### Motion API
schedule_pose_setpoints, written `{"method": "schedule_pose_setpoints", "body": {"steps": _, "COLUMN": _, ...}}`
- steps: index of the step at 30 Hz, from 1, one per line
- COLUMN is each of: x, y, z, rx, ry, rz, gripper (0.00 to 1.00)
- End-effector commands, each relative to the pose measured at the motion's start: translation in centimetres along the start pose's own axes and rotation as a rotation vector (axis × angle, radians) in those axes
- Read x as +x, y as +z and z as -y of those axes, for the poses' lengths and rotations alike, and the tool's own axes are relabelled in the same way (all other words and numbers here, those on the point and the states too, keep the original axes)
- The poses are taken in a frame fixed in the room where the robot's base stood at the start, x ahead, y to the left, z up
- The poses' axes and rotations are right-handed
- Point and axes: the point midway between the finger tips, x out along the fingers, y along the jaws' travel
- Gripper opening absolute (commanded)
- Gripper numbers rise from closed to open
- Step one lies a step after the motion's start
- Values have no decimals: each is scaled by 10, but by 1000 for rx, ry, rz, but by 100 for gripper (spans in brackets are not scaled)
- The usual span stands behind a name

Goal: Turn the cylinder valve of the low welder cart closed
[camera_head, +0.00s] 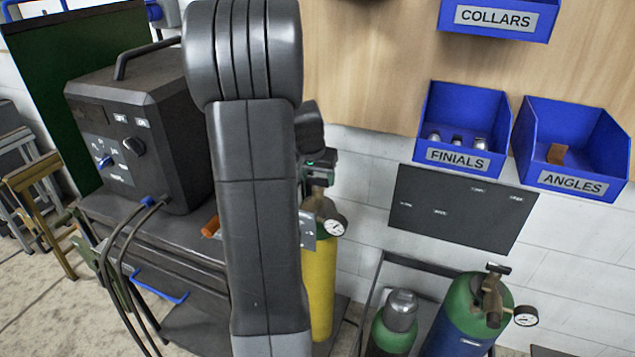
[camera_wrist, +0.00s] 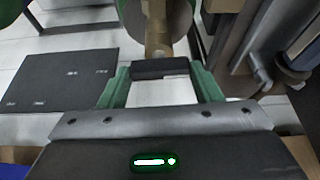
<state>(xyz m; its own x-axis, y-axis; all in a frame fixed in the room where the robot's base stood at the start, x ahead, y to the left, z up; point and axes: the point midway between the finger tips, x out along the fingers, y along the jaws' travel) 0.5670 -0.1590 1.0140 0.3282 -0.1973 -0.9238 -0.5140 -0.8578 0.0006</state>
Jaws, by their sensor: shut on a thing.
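The welder cart (camera_head: 178,236) stands at left with the dark welder box (camera_head: 150,135) on it. A yellow cylinder (camera_head: 320,285) with a green shoulder stands at its right end, partly hidden behind my arm. Its round gauge (camera_head: 333,227) faces right. My gripper (camera_head: 318,180) is at the top of this cylinder. In the wrist view my gripper (camera_wrist: 160,72) has its green fingers on both ends of the dark valve handle (camera_wrist: 160,67), shut on it. The brass valve body (camera_wrist: 157,44) lies just beyond. The handle's turn position is unclear.
Two more cylinders, a small green one (camera_head: 392,338) and a larger blue-green one (camera_head: 462,320) with a gauge, stand in a rack at right. Blue bins (camera_head: 462,120) hang on the wall above a dark panel (camera_head: 455,212). Black cables (camera_head: 118,235) hang at the cart's left.

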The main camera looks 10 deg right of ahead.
Motion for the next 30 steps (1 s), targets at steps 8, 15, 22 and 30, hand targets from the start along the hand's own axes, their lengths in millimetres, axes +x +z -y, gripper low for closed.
{"method": "schedule_pose_setpoints", "body": {"steps": 8, "x": 0, "y": 0, "z": 1, "rx": 59, "ry": 23, "rz": 0, "gripper": 35}}
{"method": "schedule_pose_setpoints", "body": {"steps": 15, "x": 0, "y": 0, "z": 1, "rx": 67, "ry": 26, "rz": 0, "gripper": 35}}
{"method": "schedule_pose_setpoints", "body": {"steps": 22, "x": 0, "y": 0, "z": 1, "rx": 66, "ry": 26, "rz": 0, "gripper": 72}}
{"method": "schedule_pose_setpoints", "body": {"steps": 30, "x": 0, "y": 0, "z": 1, "rx": 65, "ry": 26, "rz": 0, "gripper": 80}}
